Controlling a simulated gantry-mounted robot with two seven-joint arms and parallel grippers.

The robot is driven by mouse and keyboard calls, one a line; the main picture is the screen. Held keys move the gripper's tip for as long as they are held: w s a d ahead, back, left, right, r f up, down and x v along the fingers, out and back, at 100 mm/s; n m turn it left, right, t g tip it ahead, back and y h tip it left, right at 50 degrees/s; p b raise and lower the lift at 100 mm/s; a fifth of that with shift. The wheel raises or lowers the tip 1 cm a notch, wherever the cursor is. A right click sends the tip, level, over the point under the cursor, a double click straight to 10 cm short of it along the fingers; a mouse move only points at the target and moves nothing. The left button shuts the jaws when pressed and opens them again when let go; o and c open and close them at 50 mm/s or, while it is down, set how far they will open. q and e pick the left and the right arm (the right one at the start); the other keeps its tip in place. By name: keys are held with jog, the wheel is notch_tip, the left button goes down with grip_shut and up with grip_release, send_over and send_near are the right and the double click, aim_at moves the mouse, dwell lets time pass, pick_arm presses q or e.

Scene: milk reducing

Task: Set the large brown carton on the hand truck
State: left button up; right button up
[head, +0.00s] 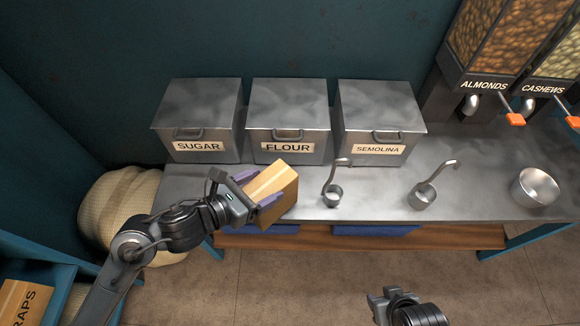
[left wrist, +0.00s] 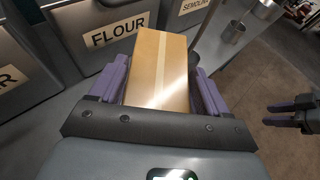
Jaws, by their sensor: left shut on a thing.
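A brown carton (head: 272,190) with a pale tape strip is held in my left gripper (head: 257,193), in front of the flour bin at the counter's front edge. In the left wrist view the carton (left wrist: 160,70) sits between the purple fingers of my left gripper (left wrist: 160,95), one on each side. The carton is tilted in the head view. My right gripper (head: 392,295) is low at the bottom of the head view, away from the counter; its purple fingers also show at the right of the left wrist view (left wrist: 292,115). No hand truck is in view.
Metal bins labelled sugar (head: 197,150), flour (head: 288,152) and semolina (head: 380,152) stand along the counter (head: 390,200). Two ladles (head: 333,195) (head: 424,195) and a bowl (head: 535,187) stand to the right. A sack (head: 120,205) stands left. The floor (head: 300,285) in front is clear.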

aim_at(288, 169)
pick_arm(q)
jog(key=w+d, duration=0.4)
jog(key=shift+w+d+b, duration=0.25)
jog(key=shift+w+b, duration=0.05)
jog(key=shift+b, duration=0.1)
jog(key=shift+w+d, duration=0.85)
jog(key=shift+f+b, duration=0.45)
jog(key=shift+f, duration=0.2)
jog(key=shift+s+a, duration=0.15)
jog(key=shift+f, duration=0.1)
jog(key=shift+f, duration=0.1)
jog(key=o, duration=1.5)
jog(key=shift+f, duration=0.1)
jog(key=shift+c, duration=0.2)
jog(key=o, duration=0.4)
